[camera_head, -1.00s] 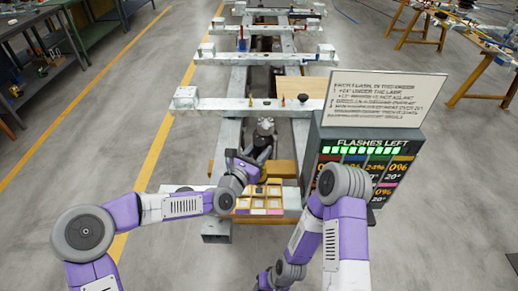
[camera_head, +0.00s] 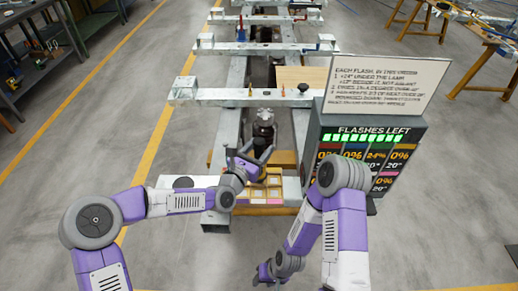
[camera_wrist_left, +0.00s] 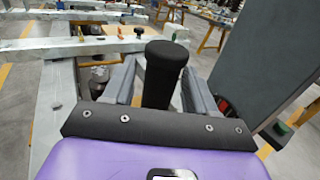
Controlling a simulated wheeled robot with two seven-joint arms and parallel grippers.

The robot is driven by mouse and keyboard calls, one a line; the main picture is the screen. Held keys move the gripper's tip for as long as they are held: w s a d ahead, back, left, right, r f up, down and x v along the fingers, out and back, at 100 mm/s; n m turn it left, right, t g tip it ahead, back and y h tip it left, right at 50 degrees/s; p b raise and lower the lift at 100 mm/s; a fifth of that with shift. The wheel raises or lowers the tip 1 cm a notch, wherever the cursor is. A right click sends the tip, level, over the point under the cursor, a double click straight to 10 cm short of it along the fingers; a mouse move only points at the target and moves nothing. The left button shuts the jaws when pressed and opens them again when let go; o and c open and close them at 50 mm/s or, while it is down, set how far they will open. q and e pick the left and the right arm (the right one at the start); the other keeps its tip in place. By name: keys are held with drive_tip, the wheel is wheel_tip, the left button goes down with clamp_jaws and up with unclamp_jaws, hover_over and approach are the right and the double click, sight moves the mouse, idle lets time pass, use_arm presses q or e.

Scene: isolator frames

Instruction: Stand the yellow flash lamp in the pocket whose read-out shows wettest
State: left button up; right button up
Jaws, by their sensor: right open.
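My left gripper (camera_head: 258,158) is above the back part of the pocket tray (camera_head: 254,210). In the left wrist view, a thick black handle (camera_wrist_left: 163,75) stands between its fingers, which look closed on it. The handle's lower end is hidden, and no yellow lamp body is seen with certainty. The tray has several pale square pockets with coloured edges. The read-out board (camera_head: 372,140) shows coloured columns; the third seems to read 24%, the others about 0%, and my right arm hides some. My right gripper (camera_head: 265,278) is open and empty, low in front of the tray.
A white notice (camera_head: 388,85) stands above the board. A yellow-brown block (camera_head: 284,159) sits behind the tray. A grey-topped dark device (camera_head: 264,128) stands between the frame rails. A metal crossbar (camera_head: 235,95) spans the frame behind.

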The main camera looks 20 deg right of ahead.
use_arm(q)
drive_tip(key=shift+o, duration=0.3)
drive_tip(key=shift+r, duration=0.1)
drive_tip(key=shift+r, duration=0.15)
drive_tip(key=p+v, duration=0.2)
drive_tip(key=v, duration=1)
